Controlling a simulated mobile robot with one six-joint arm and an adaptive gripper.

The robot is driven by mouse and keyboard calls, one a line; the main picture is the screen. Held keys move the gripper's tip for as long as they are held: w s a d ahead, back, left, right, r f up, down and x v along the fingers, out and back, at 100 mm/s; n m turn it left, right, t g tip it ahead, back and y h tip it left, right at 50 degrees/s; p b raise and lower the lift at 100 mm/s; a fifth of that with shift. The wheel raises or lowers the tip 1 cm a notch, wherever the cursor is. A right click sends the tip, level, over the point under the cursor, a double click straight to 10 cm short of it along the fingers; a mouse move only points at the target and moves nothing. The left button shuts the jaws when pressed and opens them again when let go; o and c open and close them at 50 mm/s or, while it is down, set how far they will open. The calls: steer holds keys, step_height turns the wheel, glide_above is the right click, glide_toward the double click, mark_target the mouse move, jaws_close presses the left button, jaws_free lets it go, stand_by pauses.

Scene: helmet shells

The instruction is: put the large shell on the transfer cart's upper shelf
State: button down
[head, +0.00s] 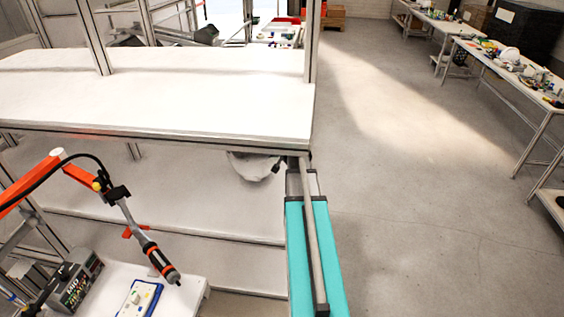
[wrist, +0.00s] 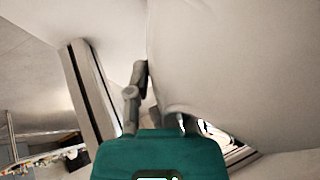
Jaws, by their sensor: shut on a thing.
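The large shell (head: 252,166) is pale and rounded. In the head view only its lower part shows, just below the front edge of a white upper shelf (head: 200,105), which hides the rest. In the wrist view the shell (wrist: 240,70) fills the right side as a smooth pale surface. My gripper (head: 277,166) is at the shell's right edge in the head view. In the wrist view my gripper (wrist: 150,88) is shut on the shell's edge, with one finger visible on the outside and the other mostly hidden. Whether the shell touches the shelving is unclear.
The white shelving has metal uprights (head: 311,40) and a lower shelf (head: 150,190). A workbench with an orange-black tool (head: 160,262) and a control box (head: 75,280) stands at the lower left. Open floor (head: 420,190) lies right, with cluttered benches (head: 515,70) beyond.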

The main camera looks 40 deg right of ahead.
steer(key=shift+f, duration=0.6)
steer(key=shift+f+b, duration=0.1)
steer(key=shift+b, duration=0.3)
steer(key=c, duration=0.5)
jaws_free()
steer(key=shift+p+v, duration=0.85)
steer(key=shift+v, duration=0.1)
steer(key=s+a+r+p, duration=0.1)
steer(key=s+a, duration=0.1)
steer(key=s, duration=0.4)
steer(key=s+a+r+p, duration=0.1)
steer(key=s+a+r, duration=0.1)
steer(key=s, duration=0.5)
steer(key=shift+s+p, duration=0.15)
steer(key=shift+p, duration=0.2)
steer(key=shift+f, duration=0.1)
